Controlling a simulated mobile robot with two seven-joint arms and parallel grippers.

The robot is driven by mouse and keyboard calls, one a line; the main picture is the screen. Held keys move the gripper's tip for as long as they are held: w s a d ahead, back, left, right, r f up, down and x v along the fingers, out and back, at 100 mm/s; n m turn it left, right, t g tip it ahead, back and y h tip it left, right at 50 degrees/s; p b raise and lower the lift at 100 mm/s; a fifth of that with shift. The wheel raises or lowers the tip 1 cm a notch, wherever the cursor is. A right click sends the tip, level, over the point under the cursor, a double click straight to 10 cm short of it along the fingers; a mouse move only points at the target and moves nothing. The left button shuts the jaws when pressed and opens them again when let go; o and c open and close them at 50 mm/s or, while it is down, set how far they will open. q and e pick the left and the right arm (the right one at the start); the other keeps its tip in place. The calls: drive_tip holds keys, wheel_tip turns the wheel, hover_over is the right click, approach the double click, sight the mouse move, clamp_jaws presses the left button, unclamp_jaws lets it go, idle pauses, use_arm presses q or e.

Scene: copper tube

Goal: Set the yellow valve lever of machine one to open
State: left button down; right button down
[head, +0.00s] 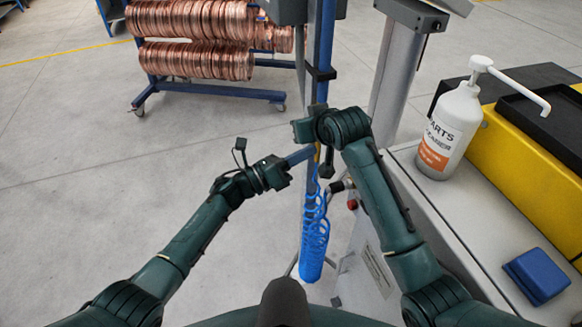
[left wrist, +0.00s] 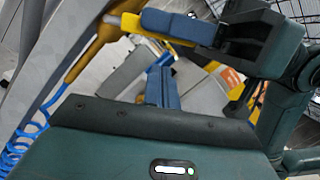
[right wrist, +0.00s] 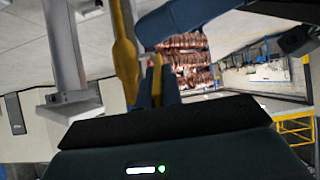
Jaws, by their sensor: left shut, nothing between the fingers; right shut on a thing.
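A slim yellow body (left wrist: 90,52) with a blue coiled hose (head: 314,235) at its lower end hangs by the blue post, small and mostly covered in the head view. A yellow lever-like piece (left wrist: 131,23) sticks out from it. My right gripper (right wrist: 158,78) is shut on this piece; its blue fingers also show in the left wrist view (left wrist: 172,25). I cannot tell for sure whether the piece is the valve lever or its setting. My left gripper (head: 304,155) is shut and empty, just left of the post and below the right wrist.
The blue post (head: 324,50) stands close to both grippers. A grey stand (head: 398,75) and a bench with a white pump bottle (head: 450,130), yellow case (head: 510,150) and blue block (head: 537,275) are at right. Copper coils (head: 190,40) are on a rack behind. The left floor is clear.

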use_arm(q)
drive_tip(key=shift+w+a+r, duration=0.15)
drive_tip(key=shift+w+r, duration=0.15)
drive_tip(key=shift+r, duration=0.2)
drive_tip(key=shift+w+a+r, duration=0.15)
drive_tip(key=shift+w+r, duration=0.15)
drive_tip(key=shift+r, duration=0.15)
drive_tip(key=shift+w+a+r, duration=0.1)
drive_tip(key=shift+w+r, duration=0.3)
drive_tip(key=shift+r, duration=0.35)
use_arm(e)
drive_tip(key=c, duration=1.6)
unclamp_jaws()
drive_tip(key=shift+f, duration=0.1)
drive_tip(key=shift+o, duration=0.2)
use_arm(q)
drive_tip(key=shift+f, duration=0.1)
use_arm(e)
drive_tip(key=shift+s, duration=0.15)
